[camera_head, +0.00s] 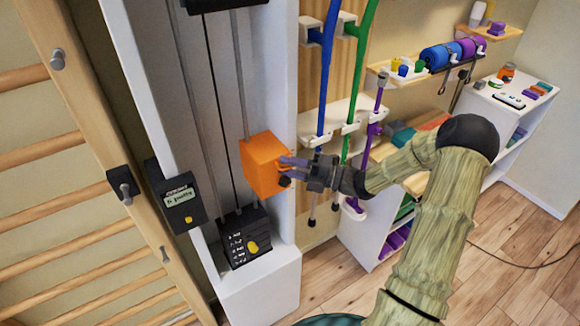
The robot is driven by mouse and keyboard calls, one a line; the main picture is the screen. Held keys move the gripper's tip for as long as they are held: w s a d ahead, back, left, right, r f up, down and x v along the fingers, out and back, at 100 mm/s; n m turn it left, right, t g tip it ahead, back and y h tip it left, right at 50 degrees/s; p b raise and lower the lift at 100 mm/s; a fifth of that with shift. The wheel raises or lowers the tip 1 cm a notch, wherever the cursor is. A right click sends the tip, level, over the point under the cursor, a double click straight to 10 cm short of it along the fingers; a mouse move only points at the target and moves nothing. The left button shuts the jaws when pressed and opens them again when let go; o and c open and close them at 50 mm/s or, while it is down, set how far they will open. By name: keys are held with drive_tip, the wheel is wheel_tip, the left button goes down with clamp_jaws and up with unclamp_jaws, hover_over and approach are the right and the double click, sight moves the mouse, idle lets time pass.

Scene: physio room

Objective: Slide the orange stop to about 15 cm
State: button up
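The orange stop (262,167) is a block on the vertical rods of a white-framed machine, left of the picture's middle. It sits a little above a black weight stack (240,240) with white markings and a yellow knob. My gripper (285,168) reaches in from the right, with its fingertips at the stop's right side, by a small dark knob (285,182). The fingers look close together, but I cannot tell whether they are open, shut or touching the stop. I can make out no centimetre scale.
Wooden wall bars (60,170) stand further left. Blue and green canes (325,90) hang close behind my gripper. A white shelf unit (370,235) stands at the right; the wooden floor (520,270) shows free room.

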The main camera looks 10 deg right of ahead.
drive_tip(key=b+v, duration=0.5)
drive_tip(key=v, duration=1.2)
drive_tip(key=shift+d, duration=0.25)
